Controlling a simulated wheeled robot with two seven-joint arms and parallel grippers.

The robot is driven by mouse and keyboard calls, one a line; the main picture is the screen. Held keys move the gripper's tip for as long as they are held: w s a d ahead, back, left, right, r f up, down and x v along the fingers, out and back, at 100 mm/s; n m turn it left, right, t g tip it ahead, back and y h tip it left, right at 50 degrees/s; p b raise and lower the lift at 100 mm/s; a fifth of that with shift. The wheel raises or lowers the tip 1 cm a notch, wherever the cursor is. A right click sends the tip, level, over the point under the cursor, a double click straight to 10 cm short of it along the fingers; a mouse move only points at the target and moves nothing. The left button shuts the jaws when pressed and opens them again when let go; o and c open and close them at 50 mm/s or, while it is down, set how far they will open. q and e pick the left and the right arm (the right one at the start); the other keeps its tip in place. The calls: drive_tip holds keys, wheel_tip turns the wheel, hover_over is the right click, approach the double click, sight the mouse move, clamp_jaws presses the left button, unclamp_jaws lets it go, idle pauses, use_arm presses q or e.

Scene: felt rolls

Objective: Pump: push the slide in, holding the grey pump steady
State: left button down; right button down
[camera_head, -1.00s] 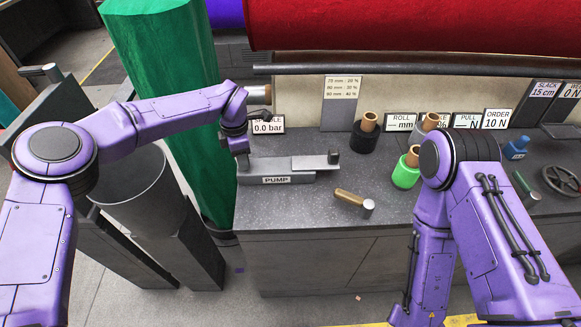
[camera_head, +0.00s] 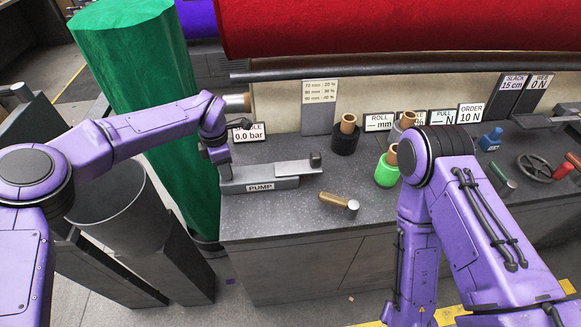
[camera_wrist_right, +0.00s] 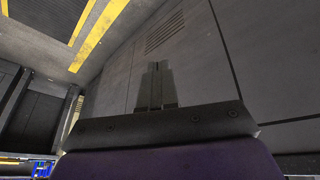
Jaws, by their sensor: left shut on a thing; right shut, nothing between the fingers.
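The grey pump (camera_head: 233,186), with a PUMP label on its front, sits at the left end of the dark worktop. Its lighter slide (camera_head: 287,168) sticks out to the right and ends in a dark upright knob (camera_head: 316,161). My left gripper (camera_head: 221,166) reaches down to the pump's left end and is shut on it; the fingertips are small and partly hidden. My right gripper (camera_wrist_right: 155,85) shows in the right wrist view, shut and empty, in front of the grey cabinet panels. In the head view its fingers are not visible, and it is apart from the slide.
A brass-coloured cylinder with a grey end (camera_head: 338,201) lies in front of the slide. A gauge sign (camera_head: 250,133) reading 0.0 bar stands behind the pump. The worktop's front left is clear.

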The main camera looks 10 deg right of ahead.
idle(0.3)
drive_tip(key=w+d+r+m+g+y, duration=0.1)
drive_tip(key=w+d+r+g+y, duration=0.15)
drive_tip(key=w+d, duration=0.45)
drive_tip(key=w+d+r+g+y, duration=0.1)
drive_tip(key=w+d+r+y, duration=0.1)
drive_tip(key=w+d+r, duration=0.65)
drive_tip(key=w+a+r+n+y, duration=0.1)
drive_tip(key=w+r+n+y, duration=0.2)
drive_tip(key=w+r, duration=0.85)
drive_tip(key=w+a+r, duration=0.2)
drive_tip(key=a, duration=0.1)
drive_tip(key=w+a+r+n+t+h, duration=0.1)
drive_tip(key=w+a+r, duration=0.1)
drive_tip(key=a, duration=0.2)
drive_tip(key=w+a+r+n, duration=0.1)
drive_tip(key=w+a+r, duration=0.1)
drive_tip(key=w+a, duration=0.1)
drive_tip(key=shift+a+h, duration=0.35)
drive_tip(key=shift+a, duration=0.05)
drive_tip(key=w+a+n+t, duration=0.1)
drive_tip(key=w+a, duration=0.2)
drive_tip(key=a, duration=0.5)
drive_tip(key=w+a+n+t, duration=0.1)
drive_tip(key=w+a, duration=0.1)
drive_tip(key=a, duration=0.6)
drive_tip(key=shift+n, duration=0.3)
wheel_tip(320, 180, down, 9)
drive_tip(key=shift+f, duration=0.1)
